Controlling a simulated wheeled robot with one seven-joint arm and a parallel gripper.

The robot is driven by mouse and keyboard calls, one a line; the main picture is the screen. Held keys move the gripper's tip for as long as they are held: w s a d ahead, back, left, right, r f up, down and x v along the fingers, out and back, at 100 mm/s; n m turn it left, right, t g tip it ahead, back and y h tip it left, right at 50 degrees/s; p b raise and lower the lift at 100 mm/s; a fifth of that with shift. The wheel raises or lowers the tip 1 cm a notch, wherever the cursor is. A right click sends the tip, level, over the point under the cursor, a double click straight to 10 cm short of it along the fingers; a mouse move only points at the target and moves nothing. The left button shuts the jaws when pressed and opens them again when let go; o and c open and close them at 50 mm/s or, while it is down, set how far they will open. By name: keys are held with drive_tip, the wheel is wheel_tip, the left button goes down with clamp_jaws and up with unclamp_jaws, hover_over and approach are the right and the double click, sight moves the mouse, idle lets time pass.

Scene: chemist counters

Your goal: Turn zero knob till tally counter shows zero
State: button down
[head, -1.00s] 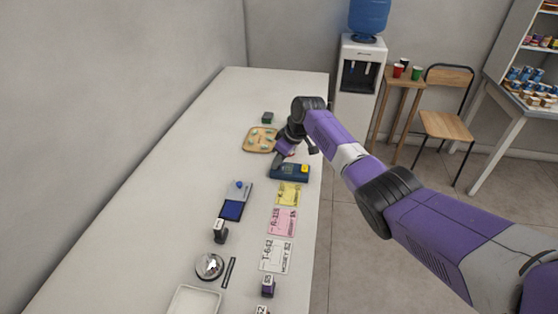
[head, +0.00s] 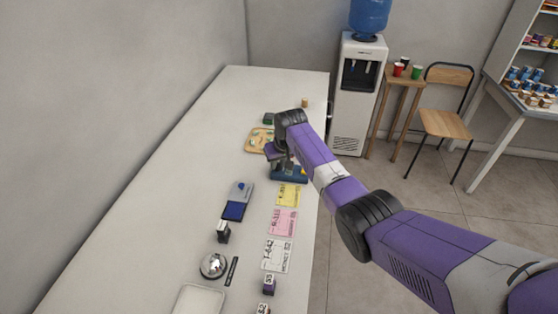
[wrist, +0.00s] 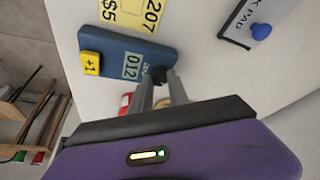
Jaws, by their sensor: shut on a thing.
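The tally counter (wrist: 115,68) is a blue box with a yellow +1 button (wrist: 90,62). Its display (wrist: 131,66) reads 012. The black zero knob (wrist: 158,74) is at the end of the counter by the display. My gripper (wrist: 161,80) is shut on the knob, with one finger on each side of it. In the head view the counter (head: 290,174) lies near the right edge of the counter top, partly hidden by my arm, and my gripper's tips are hidden there.
Yellow, pink and white cards (head: 282,222) lie in front of the tally counter. The ink pad (head: 234,210) and a bell (head: 213,265) stand to the left and front. A wooden tray (head: 257,141) and a green block (head: 269,118) are behind. The counter top's left side is clear.

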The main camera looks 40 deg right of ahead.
drive_tip(key=m, duration=0.1)
drive_tip(key=m+h, duration=0.1)
drive_tip(key=m, duration=0.1)
drive_tip(key=shift+w+a+f+b, duration=0.1)
drive_tip(key=shift+w+a+b, duration=0.1)
drive_tip(key=shift+b, duration=0.1)
drive_tip(key=m+g+h+b, duration=0.1)
drive_tip(key=m+b, duration=0.1)
drive_tip(key=m, duration=0.1)
drive_tip(key=shift+a+f, duration=0.1)
drive_tip(key=shift+w+m+g+b, duration=0.1)
drive_tip(key=shift+m+g+b, duration=0.7)
drive_tip(key=shift+m+b, duration=1)
drive_tip(key=shift+r+h, duration=0.2)
drive_tip(key=shift+h, duration=0.2)
drive_tip(key=c, duration=1.3)
unclamp_jaws()
drive_tip(key=shift+o, duration=0.2)
drive_tip(key=shift+r, duration=0.1)
